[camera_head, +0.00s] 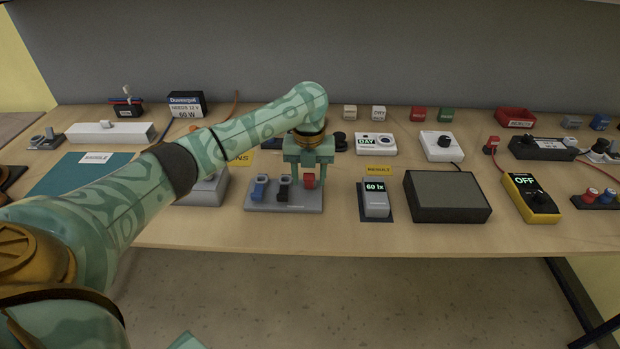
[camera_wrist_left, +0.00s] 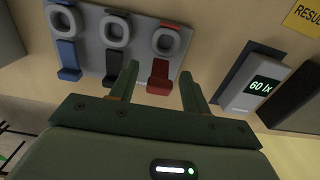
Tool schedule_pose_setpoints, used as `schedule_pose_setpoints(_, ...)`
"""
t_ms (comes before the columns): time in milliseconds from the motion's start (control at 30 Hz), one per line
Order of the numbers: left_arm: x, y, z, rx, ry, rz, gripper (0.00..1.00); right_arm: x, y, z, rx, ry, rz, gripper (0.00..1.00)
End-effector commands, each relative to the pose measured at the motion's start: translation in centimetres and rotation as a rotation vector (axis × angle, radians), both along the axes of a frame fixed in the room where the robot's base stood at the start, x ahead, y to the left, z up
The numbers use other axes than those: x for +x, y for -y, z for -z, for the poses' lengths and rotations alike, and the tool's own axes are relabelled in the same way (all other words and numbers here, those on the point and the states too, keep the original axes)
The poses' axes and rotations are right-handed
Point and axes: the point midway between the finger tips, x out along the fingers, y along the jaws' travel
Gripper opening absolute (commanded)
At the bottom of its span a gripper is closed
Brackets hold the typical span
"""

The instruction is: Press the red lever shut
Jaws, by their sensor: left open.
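The red lever (camera_head: 309,181) is at the right end of a grey block (camera_head: 300,208) that also carries a blue lever (camera_head: 260,184) and a black lever (camera_head: 284,193). My left gripper (camera_head: 308,178) is open, pointing down over the red lever, with a finger to either side of it. In the left wrist view the red lever (camera_wrist_left: 160,79) appears between the two open fingertips (camera_wrist_left: 158,85), with a grey ring above it. I cannot tell whether the fingers touch the lever. My right gripper is not in view.
A grey meter reading 60 lx (camera_head: 376,203) stands to the right of the lever block, with a dark flat box (camera_head: 446,197) beyond it. A yellow meter showing OFF (camera_head: 530,197) is farther right. The table's front strip is bare (camera_head: 330,238).

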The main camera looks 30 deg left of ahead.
Motion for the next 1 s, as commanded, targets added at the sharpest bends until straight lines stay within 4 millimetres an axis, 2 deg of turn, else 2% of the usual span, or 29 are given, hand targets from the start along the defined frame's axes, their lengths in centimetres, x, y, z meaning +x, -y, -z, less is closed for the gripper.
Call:
schedule_pose_setpoints(233, 0.0, 0.0, 0.0, -0.001, 0.001, 0.000, 0.47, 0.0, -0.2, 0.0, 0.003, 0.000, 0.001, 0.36)
schedule_pose_setpoints(400, 0.0, 0.0, 0.0, -0.001, 0.001, 0.000, 0.03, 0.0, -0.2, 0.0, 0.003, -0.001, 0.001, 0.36)
schedule_pose_setpoints(733, -0.2, 0.1, -0.1, 0.015, 0.024, 0.001, 0.03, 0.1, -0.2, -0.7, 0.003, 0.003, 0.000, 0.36)
schedule_pose_setpoints(1000, -0.9, 0.5, -0.4, 0.091, 0.148, 0.003, 0.03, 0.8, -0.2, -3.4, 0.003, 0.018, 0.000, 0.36)
